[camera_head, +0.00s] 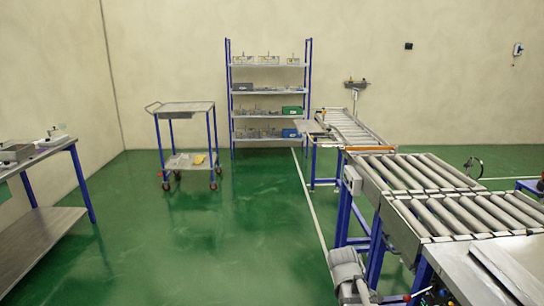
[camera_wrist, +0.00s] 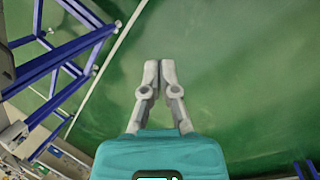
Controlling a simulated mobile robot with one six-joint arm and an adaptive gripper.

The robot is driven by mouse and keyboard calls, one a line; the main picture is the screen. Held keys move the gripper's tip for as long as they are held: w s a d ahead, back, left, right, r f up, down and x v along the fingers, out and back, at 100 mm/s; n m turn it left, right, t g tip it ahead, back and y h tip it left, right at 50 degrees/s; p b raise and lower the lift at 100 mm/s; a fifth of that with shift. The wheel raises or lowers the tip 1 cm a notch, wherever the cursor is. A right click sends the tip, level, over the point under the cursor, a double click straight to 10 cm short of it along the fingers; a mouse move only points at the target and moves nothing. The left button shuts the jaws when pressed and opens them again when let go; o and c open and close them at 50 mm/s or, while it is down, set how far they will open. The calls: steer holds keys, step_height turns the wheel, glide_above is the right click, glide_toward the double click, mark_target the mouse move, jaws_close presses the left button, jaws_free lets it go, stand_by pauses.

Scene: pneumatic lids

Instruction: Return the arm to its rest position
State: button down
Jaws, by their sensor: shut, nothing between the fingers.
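My gripper (camera_wrist: 160,68) shows in the wrist view, with its two grey fingers shut and nothing between the tips. The teal gripper body (camera_wrist: 160,157) fills the bottom of that view. The fingers are over the green floor (camera_wrist: 235,80), apart from any object. In the head view, a grey link of my arm (camera_head: 346,272) shows at the bottom, beside the conveyor. My gripper cannot be made out there.
A roller conveyor (camera_head: 430,185) on blue legs stands at the right. Its blue frame (camera_wrist: 60,55) is left of my fingers in the wrist view. A cart (camera_head: 185,107), a shelf rack (camera_head: 268,90) and a workbench (camera_head: 35,225) stand farther off. The middle floor is clear.

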steer(key=s+a+r+m+y+p, duration=0.2)
steer(key=s+a+m+y+p, duration=0.1)
steer(key=s+a+m, duration=0.4)
steer(key=shift+a+r+m+g+y, duration=0.3)
steer(key=shift+a+m, duration=0.15)
steer(key=shift+m, duration=0.45)
steer(key=shift+s+f, duration=0.1)
steer(key=shift+s, duration=0.05)
stand_by(2.8)
